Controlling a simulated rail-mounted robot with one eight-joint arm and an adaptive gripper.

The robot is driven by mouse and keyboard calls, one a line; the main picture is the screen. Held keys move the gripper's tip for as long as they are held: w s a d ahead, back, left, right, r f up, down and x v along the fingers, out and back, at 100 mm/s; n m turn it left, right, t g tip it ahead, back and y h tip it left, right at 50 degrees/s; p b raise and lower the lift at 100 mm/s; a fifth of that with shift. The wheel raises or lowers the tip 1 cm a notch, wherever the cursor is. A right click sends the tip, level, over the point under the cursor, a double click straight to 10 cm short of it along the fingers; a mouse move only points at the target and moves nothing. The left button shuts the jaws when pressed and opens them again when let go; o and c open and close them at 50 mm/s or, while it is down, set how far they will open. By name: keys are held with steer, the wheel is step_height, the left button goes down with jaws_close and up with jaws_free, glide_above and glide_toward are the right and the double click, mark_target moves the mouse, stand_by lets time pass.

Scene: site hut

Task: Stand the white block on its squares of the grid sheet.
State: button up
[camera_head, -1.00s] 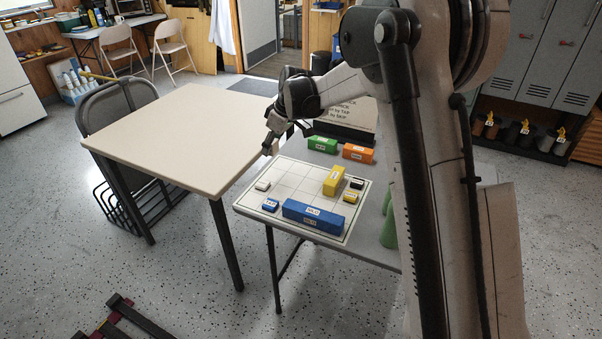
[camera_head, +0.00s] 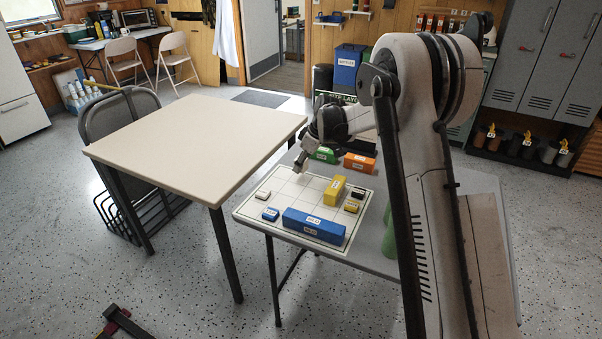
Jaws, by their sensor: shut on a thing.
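My gripper (camera_head: 300,164) hangs over the back part of the white grid sheet (camera_head: 248,208), pointing down. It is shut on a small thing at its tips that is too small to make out. I see no large white block lying free. A small white piece (camera_head: 262,195) sits at the sheet's left side. A long blue block (camera_head: 314,226) lies along the front of the sheet. A yellow block (camera_head: 334,190) lies right of the middle. Small blue (camera_head: 270,214), yellow (camera_head: 351,207) and black (camera_head: 358,194) pieces are also on the sheet.
A green block (camera_head: 323,155) and an orange block (camera_head: 360,163) lie on the grey table behind the sheet. A green upright object (camera_head: 389,232) is at the right. A bare cream table (camera_head: 190,145) stands at the left. The sheet's middle squares are clear.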

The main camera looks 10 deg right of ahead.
mark_target(301, 172)
steer(key=shift+f, duration=1.65)
steer(key=shift+f+b, duration=0.1)
steer(key=shift+b, duration=0.3)
steer(key=o, duration=1.2)
